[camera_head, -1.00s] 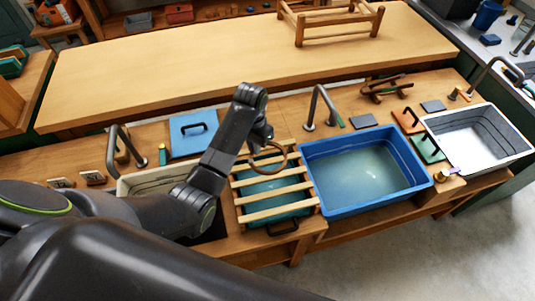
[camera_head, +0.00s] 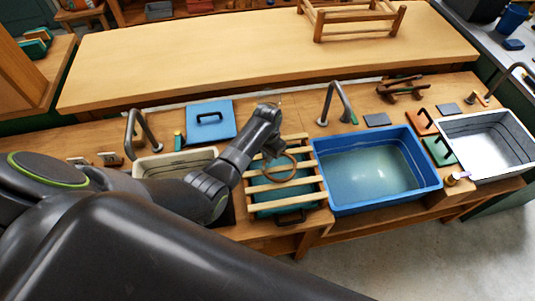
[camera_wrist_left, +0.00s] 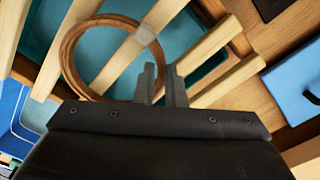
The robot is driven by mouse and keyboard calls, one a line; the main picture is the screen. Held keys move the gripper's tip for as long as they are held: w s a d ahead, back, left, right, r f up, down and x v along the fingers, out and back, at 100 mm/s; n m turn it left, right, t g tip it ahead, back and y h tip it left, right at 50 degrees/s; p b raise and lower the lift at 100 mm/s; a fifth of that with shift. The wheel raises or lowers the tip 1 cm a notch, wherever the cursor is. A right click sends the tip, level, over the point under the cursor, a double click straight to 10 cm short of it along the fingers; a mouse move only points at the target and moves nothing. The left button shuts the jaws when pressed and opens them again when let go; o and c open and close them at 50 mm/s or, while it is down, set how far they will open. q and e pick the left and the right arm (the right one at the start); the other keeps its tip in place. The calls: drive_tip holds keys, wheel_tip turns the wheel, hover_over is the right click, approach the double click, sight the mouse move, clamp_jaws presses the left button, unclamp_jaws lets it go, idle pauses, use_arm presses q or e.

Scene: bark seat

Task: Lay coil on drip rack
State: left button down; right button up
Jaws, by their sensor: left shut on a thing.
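The coil is a thin brown ring (camera_head: 296,166), with a pale tie on its rim in the left wrist view (camera_wrist_left: 68,58). My left gripper (camera_head: 273,152) is shut on the edge of the coil; its fingertips also show in the left wrist view (camera_wrist_left: 160,75). The coil is over the slats of the drip rack (camera_head: 262,188), roughly parallel to them. I cannot tell whether it touches them. The rack's pale wooden slats (camera_wrist_left: 105,65) lie across a teal tray (camera_head: 290,208). My right gripper is not in view.
A blue basin (camera_head: 433,188) of water stands right of the rack, and a cream basin (camera_head: 150,164) is to its left. A tap (camera_head: 335,100) and a blue lidded panel (camera_head: 225,128) stand behind. A white basin (camera_head: 490,148) is farther right.

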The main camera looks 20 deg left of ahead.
use_arm(q)
drive_tip(key=shift+f, duration=0.2)
drive_tip(key=c, duration=1.8)
unclamp_jaws()
drive_tip(key=o, duration=0.3)
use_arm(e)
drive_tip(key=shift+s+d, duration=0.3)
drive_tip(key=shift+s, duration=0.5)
use_arm(q)
drive_tip(key=shift+r, duration=0.4)
wheel_tip(320, 180, up, 12)
drive_tip(key=shift+f+b, duration=0.2)
drive_tip(key=shift+b, duration=0.15)
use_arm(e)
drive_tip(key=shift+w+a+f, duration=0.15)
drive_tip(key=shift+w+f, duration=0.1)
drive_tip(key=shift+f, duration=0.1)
